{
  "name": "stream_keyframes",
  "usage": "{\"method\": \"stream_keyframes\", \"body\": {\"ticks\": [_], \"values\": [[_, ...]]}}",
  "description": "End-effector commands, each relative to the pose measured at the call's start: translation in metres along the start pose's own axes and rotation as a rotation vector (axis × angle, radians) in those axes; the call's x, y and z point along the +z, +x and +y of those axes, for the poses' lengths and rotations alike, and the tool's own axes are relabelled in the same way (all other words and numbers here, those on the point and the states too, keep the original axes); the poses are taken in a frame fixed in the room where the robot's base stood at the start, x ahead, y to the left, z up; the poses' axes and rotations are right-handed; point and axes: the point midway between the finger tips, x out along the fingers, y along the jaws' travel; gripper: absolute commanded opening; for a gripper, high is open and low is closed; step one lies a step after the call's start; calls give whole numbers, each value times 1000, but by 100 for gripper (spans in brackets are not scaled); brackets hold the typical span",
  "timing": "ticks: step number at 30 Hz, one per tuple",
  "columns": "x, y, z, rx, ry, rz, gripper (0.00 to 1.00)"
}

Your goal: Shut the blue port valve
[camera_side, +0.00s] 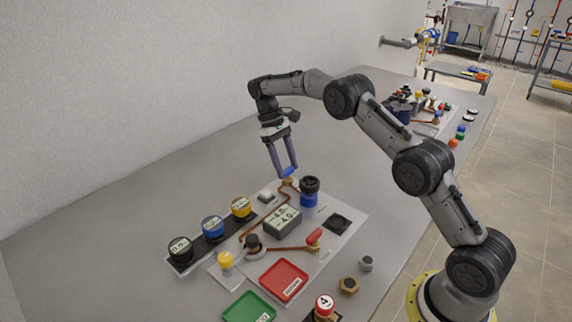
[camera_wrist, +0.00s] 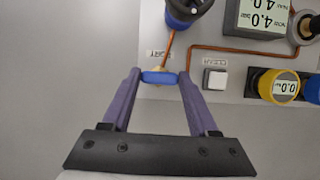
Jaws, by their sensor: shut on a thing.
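The blue port valve is a small blue handle (camera_wrist: 159,77) on a brass body at the end of a copper pipe, beside a printed label. In the side view the blue handle (camera_side: 289,172) is at the far edge of the light panel. My gripper (camera_wrist: 159,80) has its two purple fingers on either side of the blue handle, shut on its ends. In the side view my gripper (camera_side: 284,172) reaches down to the valve from above. The fingertips partly hide the handle in the side view.
A black-and-blue cylinder (camera_side: 309,191) stands close by the valve. A white button (camera_wrist: 215,79) and a yellow gauge (camera_wrist: 277,86) are to the right in the wrist view. The display box (camera_side: 282,219), red tray (camera_side: 284,280) and green tray (camera_side: 249,308) are farther off. Bare table lies left.

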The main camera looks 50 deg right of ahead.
Motion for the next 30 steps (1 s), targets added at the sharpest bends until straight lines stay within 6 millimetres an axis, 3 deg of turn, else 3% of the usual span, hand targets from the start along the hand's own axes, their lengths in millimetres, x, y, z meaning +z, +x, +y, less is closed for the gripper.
{"method": "stream_keyframes", "body": {"ticks": [5,6,10,21,30], "values": [[0,-2,0,-1,3,5,4],[0,-2,0,-1,3,5,65],[0,-1,0,0,2,4,89],[0,-4,0,0,0,2,90],[-2,-44,0,1,1,6,90]]}}
